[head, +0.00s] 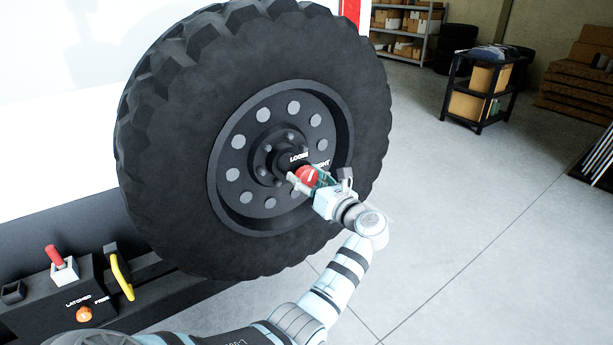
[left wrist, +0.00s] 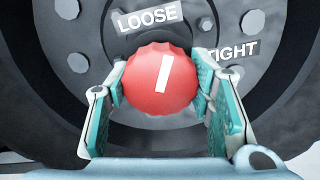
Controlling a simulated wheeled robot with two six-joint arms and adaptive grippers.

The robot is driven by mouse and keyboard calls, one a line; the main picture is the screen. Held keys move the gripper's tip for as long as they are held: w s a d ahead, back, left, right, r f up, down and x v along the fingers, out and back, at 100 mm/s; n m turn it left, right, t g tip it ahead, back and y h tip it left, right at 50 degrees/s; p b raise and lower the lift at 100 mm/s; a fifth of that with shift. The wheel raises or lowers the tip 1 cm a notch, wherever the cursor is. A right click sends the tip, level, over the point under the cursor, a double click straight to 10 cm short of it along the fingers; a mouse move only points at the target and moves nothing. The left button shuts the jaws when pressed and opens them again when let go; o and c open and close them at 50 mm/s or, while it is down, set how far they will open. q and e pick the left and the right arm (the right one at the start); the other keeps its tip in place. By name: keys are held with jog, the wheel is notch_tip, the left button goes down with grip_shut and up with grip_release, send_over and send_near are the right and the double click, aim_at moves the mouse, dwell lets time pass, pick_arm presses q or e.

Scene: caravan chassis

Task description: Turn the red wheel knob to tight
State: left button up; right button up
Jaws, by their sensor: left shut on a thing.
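The red wheel knob (head: 308,176) sits at the hub of the large black wheel (head: 160,130). In the left wrist view the knob (left wrist: 150,80) is round and red with a white bar, tilted slightly right of upright. A LOOSE label (left wrist: 147,17) is above it and a TIGHT label (left wrist: 236,52), partly covered by a finger, is to its upper right. The bar's upper end points between the two labels. My left gripper (head: 312,181) is shut on the knob; its teal-padded fingers are on both sides of it in the left wrist view (left wrist: 160,95). My right gripper is out of view.
A black box (head: 60,300) at lower left carries a red lever (head: 54,253), an orange knob (head: 84,314) and a yellow handle (head: 122,275). A black cart (head: 480,90) and shelves stand far back.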

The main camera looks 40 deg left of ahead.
pick_arm(q)
jog(key=m+p, duration=0.3)
jog(key=m, duration=0.3)
jog(key=m+p, duration=0.2)
jog(key=m, duration=0.1)
jog(key=shift+m, duration=0.4)
jog(key=shift+s+f+m+p, duration=0.1)
jog(key=shift+m+p, duration=0.7)
jog(key=shift+m, duration=0.7)
jog(key=o, duration=1.2)
jog(key=v, duration=1.2)
